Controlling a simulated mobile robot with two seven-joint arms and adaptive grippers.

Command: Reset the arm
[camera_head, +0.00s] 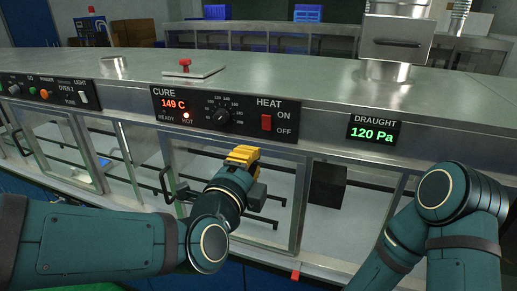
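My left arm (110,240) is teal and comes in from the left, reaching towards the oven front. Its gripper (245,160), with yellow and dark parts, is in front of the glass door (285,215), to the right of the dark door handle (167,184). I cannot tell whether it touches the door, and its fingers are not clear enough to tell open from shut. My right arm (455,215) is bent at the right edge, with its elbow up. Its gripper is out of view.
The cure panel (225,112) reads 149 C with a lit red lamp by HOT. A red heat switch (266,122) and a draught display (373,130) showing 120 Pa are beside it. A plate with a red knob (185,64) lies on the metal top. A black box (327,185) is at the front.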

